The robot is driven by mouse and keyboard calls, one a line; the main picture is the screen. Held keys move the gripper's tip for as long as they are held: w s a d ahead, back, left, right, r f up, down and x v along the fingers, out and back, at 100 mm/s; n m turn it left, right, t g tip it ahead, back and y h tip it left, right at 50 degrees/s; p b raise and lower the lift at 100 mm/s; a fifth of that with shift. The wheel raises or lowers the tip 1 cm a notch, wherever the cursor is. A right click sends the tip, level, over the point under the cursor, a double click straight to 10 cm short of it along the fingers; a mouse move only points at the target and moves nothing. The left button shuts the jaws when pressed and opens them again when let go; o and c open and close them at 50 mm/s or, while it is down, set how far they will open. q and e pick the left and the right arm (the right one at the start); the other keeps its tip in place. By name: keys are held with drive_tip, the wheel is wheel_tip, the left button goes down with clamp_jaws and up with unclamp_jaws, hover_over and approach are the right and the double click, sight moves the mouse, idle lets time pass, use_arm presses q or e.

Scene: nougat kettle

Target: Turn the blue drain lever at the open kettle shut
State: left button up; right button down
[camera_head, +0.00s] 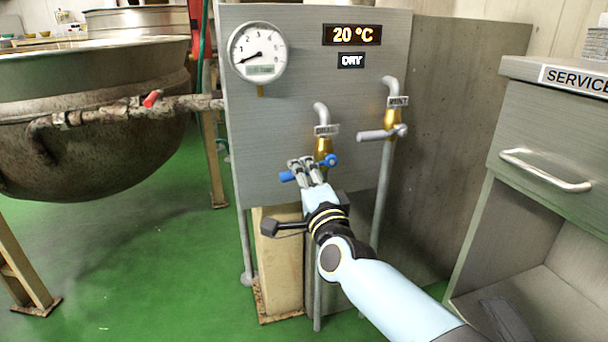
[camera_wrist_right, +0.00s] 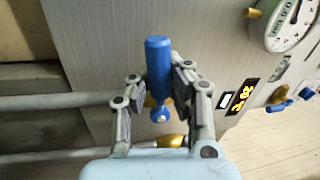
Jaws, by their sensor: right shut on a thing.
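The blue drain lever (camera_head: 287,177) is on a brass valve (camera_head: 323,148) under a small label that seems to read DRAIN. It lies nearly level across the pipe, and its hub end shows right of the fingers. My right gripper (camera_head: 304,165) is shut on the lever's handle part. In the right wrist view the blue handle (camera_wrist_right: 158,62) stands between both fingers of the right gripper (camera_wrist_right: 157,82), its tip beyond them. The fingers hide part of the lever. My left gripper is not in view.
A grey lever (camera_head: 376,135) sits on a neighbouring brass valve to the right. A gauge (camera_head: 257,52) and a display reading 20 °C and DRY (camera_head: 351,35) are on the panel. A large kettle (camera_head: 95,130) with a red-handled valve (camera_head: 152,98) stands left, a SERVICE cabinet (camera_head: 545,135) right.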

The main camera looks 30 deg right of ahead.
drive_tip(key=shift+s+r+m, duration=0.1)
drive_tip(key=shift+m, duration=0.7)
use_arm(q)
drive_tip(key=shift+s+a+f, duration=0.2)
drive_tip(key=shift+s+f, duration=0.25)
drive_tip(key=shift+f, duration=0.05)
use_arm(e)
drive_tip(key=shift+h, duration=0.3)
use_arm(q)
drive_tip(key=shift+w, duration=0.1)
use_arm(e)
drive_tip(key=shift+m, duration=0.3)
drive_tip(key=c, duration=1.2)
unclamp_jaws()
drive_tip(key=shift+r, duration=0.2)
drive_tip(key=shift+c, duration=0.2)
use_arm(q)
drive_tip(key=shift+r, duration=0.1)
use_arm(e)
drive_tip(key=shift+o, duration=0.3)
drive_tip(key=shift+r, duration=0.1)
drive_tip(key=shift+s, duration=0.1)
